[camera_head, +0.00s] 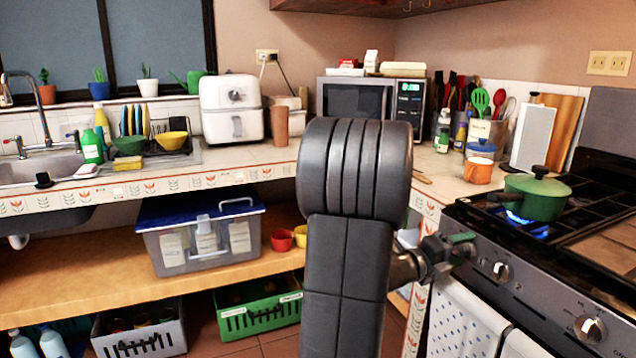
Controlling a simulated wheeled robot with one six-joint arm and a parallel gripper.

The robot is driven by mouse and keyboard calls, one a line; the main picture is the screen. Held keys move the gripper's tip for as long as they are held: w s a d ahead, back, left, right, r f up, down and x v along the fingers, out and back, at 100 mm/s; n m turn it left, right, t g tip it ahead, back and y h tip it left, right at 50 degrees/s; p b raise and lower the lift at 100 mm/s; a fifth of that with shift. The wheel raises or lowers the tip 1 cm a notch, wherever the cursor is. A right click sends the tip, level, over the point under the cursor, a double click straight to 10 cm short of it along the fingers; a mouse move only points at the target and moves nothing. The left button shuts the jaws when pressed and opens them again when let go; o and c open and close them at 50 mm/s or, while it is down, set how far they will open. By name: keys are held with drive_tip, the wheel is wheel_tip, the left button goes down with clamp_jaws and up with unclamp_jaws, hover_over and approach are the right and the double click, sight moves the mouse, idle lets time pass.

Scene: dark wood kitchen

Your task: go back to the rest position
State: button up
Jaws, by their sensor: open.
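My dark arm stands upright in the middle of the view and hides part of the counter and the shelf behind it. My gripper (452,247) shows to the right of the arm, in front of the stove's left edge. It is small and partly hidden by the arm. It is open, and I see nothing held in it. It is apart from the green pot (537,195), which sits to its right on the stove (590,262).
A blue flame burns under the pot. An orange mug (478,171) stands on the counter near the stove. A microwave (357,97) is behind my arm. A lidded plastic box (203,237) sits on the lower shelf at left, with red and yellow cups (281,240) beside it.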

drive_tip(key=m+b, duration=0.1)
drive_tip(key=m, duration=0.5)
drive_tip(key=shift+b, duration=0.4)
